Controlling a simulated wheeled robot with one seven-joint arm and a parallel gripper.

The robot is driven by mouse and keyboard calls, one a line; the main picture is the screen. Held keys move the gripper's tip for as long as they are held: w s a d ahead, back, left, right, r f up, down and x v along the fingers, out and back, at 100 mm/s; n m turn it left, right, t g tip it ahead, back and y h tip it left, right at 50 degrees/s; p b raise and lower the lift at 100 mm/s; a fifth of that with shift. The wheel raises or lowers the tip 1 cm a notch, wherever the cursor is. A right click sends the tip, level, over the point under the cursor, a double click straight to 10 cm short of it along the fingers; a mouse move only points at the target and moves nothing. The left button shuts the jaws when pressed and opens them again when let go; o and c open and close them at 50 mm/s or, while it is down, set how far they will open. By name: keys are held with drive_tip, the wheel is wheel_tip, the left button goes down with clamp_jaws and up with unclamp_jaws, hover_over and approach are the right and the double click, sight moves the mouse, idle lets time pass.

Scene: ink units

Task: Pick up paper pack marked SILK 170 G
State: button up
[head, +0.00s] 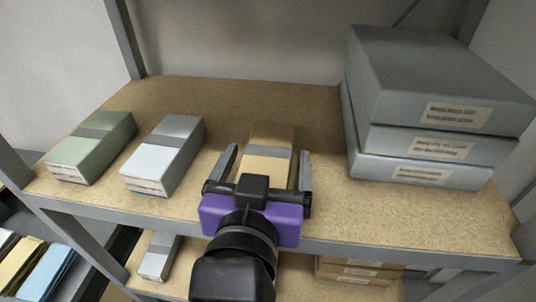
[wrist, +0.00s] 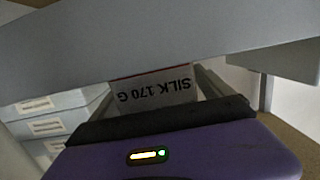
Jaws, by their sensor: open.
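The tan paper pack (head: 270,138) with a grey band lies on the upper shelf in the head view, partly hidden by my gripper. In the wrist view a pack's pale end label (wrist: 155,90) reads SILK 170 G upside down. My gripper (head: 266,157) is open. In the head view its fingers lie to the left and right of the tan pack, with a gap visible on the left. Whether either finger touches it I cannot tell.
A green pack (head: 92,147) and a pale blue-grey pack (head: 164,155) lie to the left. Several stacked grey boxes (head: 435,85) stand at the right. The shelf's grey front rail (head: 370,250) runs below my gripper. More packs lie on the lower shelf.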

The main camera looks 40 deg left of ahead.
drive_tip(key=shift+x, duration=0.75)
clamp_jaws()
drive_tip(key=shift+r, duration=0.2)
